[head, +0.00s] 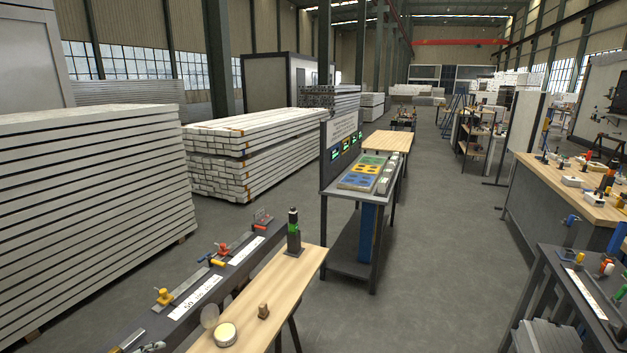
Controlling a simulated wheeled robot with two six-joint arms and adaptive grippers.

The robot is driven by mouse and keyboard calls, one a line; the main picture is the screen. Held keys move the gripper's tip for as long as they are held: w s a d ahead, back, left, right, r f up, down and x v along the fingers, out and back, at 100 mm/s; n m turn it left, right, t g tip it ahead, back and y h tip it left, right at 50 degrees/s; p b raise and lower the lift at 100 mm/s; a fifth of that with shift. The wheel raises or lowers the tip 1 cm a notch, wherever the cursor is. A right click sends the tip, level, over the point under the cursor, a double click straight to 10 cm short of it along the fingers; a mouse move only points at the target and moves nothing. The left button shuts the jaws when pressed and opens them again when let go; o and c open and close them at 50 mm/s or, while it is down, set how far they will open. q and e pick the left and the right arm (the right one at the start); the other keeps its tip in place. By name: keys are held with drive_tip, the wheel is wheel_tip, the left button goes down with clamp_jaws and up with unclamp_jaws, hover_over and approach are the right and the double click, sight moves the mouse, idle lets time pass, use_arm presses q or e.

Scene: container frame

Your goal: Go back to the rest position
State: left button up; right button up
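Neither of my grippers nor my arms shows in the head view. The task names no object, only a rest position. The view looks down a long hall with a grey concrete floor (265,225).
A wooden bench (285,282) with a dark clamp rail (215,278) is in front. A grey stand (378,197) with coloured panels is in the middle, stacked panels (85,205) and beams (240,155) at left. Workbenches (562,188) are at right. Floor between stand and right benches is clear.

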use_arm(q)
drive_tip(key=w+d+r+n+t+y, duration=0.2)
drive_tip(key=d+r+n+t+y, duration=0.45)
drive_tip(key=n, duration=0.35)
drive_tip(key=s+d+f+n+g, duration=0.2)
drive_tip(key=s+d+n+g, duration=0.4)
drive_tip(key=s, duration=0.7)
drive_tip(key=s+d+f+n+g, duration=0.2)
drive_tip(key=s+d+n+g, duration=0.2)
drive_tip(key=s+d+g, duration=0.7)
drive_tip(key=s+a+f+t+b, duration=0.1)
drive_tip(key=s+a+f, duration=0.1)
drive_tip(key=f, duration=0.8)
drive_tip(key=s+a+f, duration=0.2)
drive_tip(key=f, duration=0.8)
drive_tip(key=s+a+f+t+b, duration=0.1)
drive_tip(key=a+f, duration=0.2)
drive_tip(key=f, duration=0.6)
drive_tip(key=s+f+n+g+b, duration=0.1)
drive_tip(key=s+f, duration=1.6)
drive_tip(key=s, duration=0.1)
drive_tip(key=shift+s+a+h, duration=0.2)
drive_tip(key=shift+a+h, duration=0.15)
use_arm(e)
drive_tip(key=w+f, duration=0.3)
drive_tip(key=shift+w+f, duration=0.1)
drive_tip(key=shift+f, duration=0.1)
